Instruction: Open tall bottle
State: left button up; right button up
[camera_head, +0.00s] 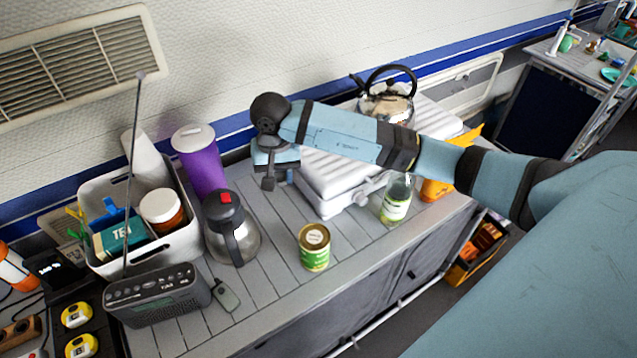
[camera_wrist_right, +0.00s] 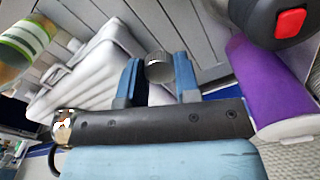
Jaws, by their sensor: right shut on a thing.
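A tall purple container (camera_head: 203,172) with a white top stands upright by the back wall; part of it shows at the right of the right wrist view (camera_wrist_right: 262,80). A clear bottle (camera_head: 396,200) with a pale green label stands upright near the counter's front edge; I cannot tell whether it has a cap. My right gripper (camera_head: 270,178) is above the counter, between the purple container and the white case. In the right wrist view its blue fingers (camera_wrist_right: 159,72) are shut on a small silver, cap-like round thing (camera_wrist_right: 159,67). My left gripper is not in view.
A dark coffee pot (camera_head: 230,228), a green-gold can (camera_head: 314,247), a radio (camera_head: 157,295) and a grey bin (camera_head: 110,262) stand on the slatted counter. A white ribbed case (camera_head: 330,172) and a kettle (camera_head: 385,100) are at the back.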

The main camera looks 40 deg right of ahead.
jog(key=shift+f, duration=0.5)
jog(key=p, duration=0.3)
send_over(287, 232)
notch_tip(287, 232, down, 15)
jog(key=shift+s+r, duration=0.1)
notch_tip(287, 232, down, 4)
jog(key=shift+f, duration=0.15)
jog(key=shift+f, duration=0.2)
jog(key=o, duration=1)
